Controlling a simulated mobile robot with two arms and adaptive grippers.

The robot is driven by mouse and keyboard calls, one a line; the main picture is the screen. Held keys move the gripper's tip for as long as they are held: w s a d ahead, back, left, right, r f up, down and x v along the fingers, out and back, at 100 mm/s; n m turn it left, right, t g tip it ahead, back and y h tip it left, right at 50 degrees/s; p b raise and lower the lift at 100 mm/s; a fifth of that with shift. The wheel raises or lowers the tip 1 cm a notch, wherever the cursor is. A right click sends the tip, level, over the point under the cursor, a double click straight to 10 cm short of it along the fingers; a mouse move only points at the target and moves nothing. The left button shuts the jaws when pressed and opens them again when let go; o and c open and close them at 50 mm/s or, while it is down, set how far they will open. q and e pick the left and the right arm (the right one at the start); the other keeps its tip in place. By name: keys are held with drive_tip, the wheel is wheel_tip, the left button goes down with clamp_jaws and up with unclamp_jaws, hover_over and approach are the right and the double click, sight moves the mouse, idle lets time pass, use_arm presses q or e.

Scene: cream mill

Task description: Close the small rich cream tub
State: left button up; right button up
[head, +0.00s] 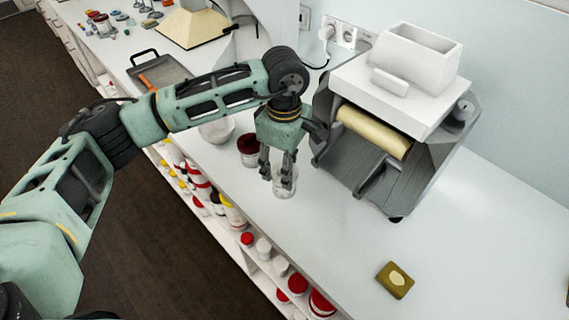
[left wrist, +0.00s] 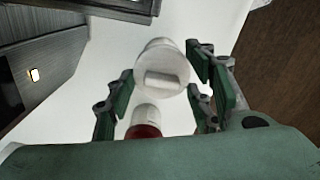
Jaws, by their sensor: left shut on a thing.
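The small tub (head: 284,190), pale and partly clear, stands on the white bench below my left gripper (head: 278,180), which points down. In the left wrist view a round white lid (left wrist: 162,70) with a raised bar on top is between the fingers of my left gripper (left wrist: 163,83), which is shut on it. A pale rim shows just beyond the lid. I cannot tell whether the lid is seated on the tub or slightly above it. The fingers hide part of the tub in the head view. My right gripper is not in view.
A dark red and white jar (head: 248,150) stands close behind the gripper, with a white bowl (head: 216,130) further back. The grey and white mill (head: 400,105) is to the right. An olive block (head: 395,280) lies at front right. Shelves below the bench edge hold several tubs.

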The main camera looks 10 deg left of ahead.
use_arm(q)
drive_tip(key=o, duration=0.8)
drive_tip(key=shift+o, duration=0.3)
drive_tip(key=o, duration=0.4)
drive_tip(key=shift+o, duration=0.2)
drive_tip(key=shift+r+p, duration=0.95)
drive_tip(key=shift+r, duration=1.55)
drive_tip(key=shift+c, duration=0.3)
